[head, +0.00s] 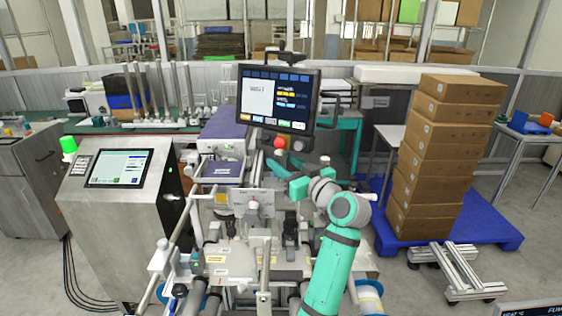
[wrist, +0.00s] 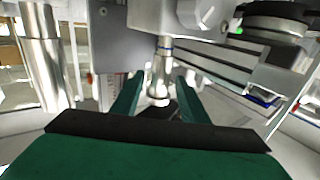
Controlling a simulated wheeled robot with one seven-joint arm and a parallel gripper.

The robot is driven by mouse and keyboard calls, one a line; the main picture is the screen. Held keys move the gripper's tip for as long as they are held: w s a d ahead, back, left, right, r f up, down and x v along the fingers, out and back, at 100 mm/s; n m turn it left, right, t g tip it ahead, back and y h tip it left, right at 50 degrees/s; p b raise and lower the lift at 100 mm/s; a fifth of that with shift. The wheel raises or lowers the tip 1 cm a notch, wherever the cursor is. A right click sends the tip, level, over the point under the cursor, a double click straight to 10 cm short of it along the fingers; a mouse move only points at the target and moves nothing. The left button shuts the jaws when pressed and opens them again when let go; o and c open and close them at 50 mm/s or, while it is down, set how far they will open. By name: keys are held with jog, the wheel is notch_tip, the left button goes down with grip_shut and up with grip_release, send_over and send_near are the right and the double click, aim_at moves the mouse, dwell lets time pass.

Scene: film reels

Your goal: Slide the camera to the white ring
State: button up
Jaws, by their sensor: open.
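My gripper (head: 288,178) is at the end of my teal arm, over the middle of the machine and below the monitor. In the wrist view my gripper (wrist: 156,98) shows two green fingers standing apart. A bright metal post with a flared foot (wrist: 161,78) shows between the fingers in the picture; I cannot tell whether they touch it. A grey block with a round knob (wrist: 205,12) is above the fingers. A black round part (wrist: 275,22), which may belong to the camera, is at the upper right. I cannot make out the camera or the white ring for certain.
A monitor (head: 278,100) stands behind my gripper. A steel cabinet with a screen (head: 120,215) is on the left. Stacked cartons (head: 440,150) stand on a blue pallet (head: 490,232) at the right. A thick metal column (wrist: 45,60) is left of the fingers in the wrist view.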

jog(key=shift+w+a, duration=0.3)
jog(key=shift+w, duration=0.15)
grip_shut()
jog(key=shift+f, duration=2.4)
grip_release()
jog(key=shift+r, duration=0.1)
jog(key=shift+s+d, duration=0.1)
jog(key=shift+d, duration=0.05)
jog(key=v, duration=1)
jog(key=shift+s, duration=0.25)
jog(key=shift+d, duration=0.15)
